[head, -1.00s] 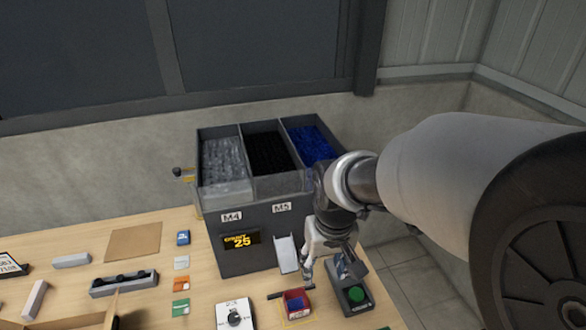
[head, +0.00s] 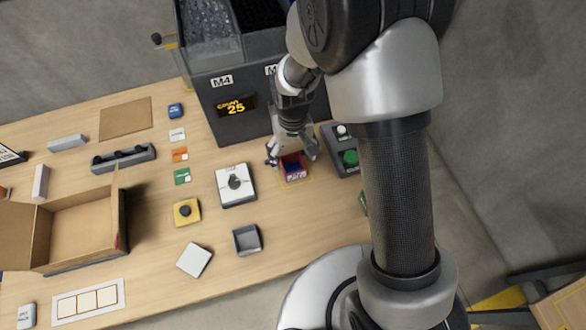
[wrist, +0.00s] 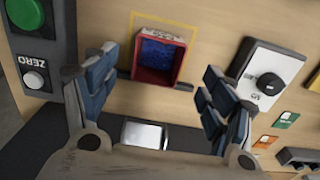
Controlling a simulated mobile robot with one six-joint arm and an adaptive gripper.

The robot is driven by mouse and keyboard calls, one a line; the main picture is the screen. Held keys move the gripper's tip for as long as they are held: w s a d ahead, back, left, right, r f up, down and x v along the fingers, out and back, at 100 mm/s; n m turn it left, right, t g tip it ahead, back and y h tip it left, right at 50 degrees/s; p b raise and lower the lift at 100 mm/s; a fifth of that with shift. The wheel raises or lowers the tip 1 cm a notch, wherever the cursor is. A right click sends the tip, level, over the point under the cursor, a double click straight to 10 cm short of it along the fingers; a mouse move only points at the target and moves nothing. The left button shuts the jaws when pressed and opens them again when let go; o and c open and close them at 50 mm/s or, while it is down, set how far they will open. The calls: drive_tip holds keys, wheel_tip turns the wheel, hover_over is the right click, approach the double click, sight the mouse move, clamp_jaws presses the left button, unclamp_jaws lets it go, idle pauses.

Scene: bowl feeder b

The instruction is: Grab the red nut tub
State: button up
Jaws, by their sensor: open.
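The red nut tub (head: 294,167) stands on the table inside a yellow outline, in front of the feeder. It holds blue contents and has a pale label on its near side in the head view. In the wrist view the tub (wrist: 159,51) sits upright, ahead of and between the fingers. My gripper (head: 292,157) is open, its fingers on either side of the tub in the head view. In the wrist view my gripper (wrist: 157,85) shows both fingers spread, with gaps to the tub on each side. I cannot tell its exact height above the table.
The feeder (head: 228,123) stands right behind. A control box with a green button (head: 350,157) is close on the right. A white dial box (head: 235,186) is on the left. A grey tray (head: 247,239) and an open carton (head: 82,225) lie nearer the front left.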

sight(293, 170)
drive_tip(key=f+b, duration=0.1)
drive_tip(key=f, duration=0.2)
drive_tip(key=f+b, duration=0.1)
drive_tip(key=f, duration=0.2)
drive_tip(key=shift+w+f, duration=0.2)
drive_tip(key=shift+f, duration=0.15)
drive_tip(key=shift+r, duration=0.1)
drive_tip(key=shift+c, duration=0.4)
drive_tip(key=c, duration=1.1)
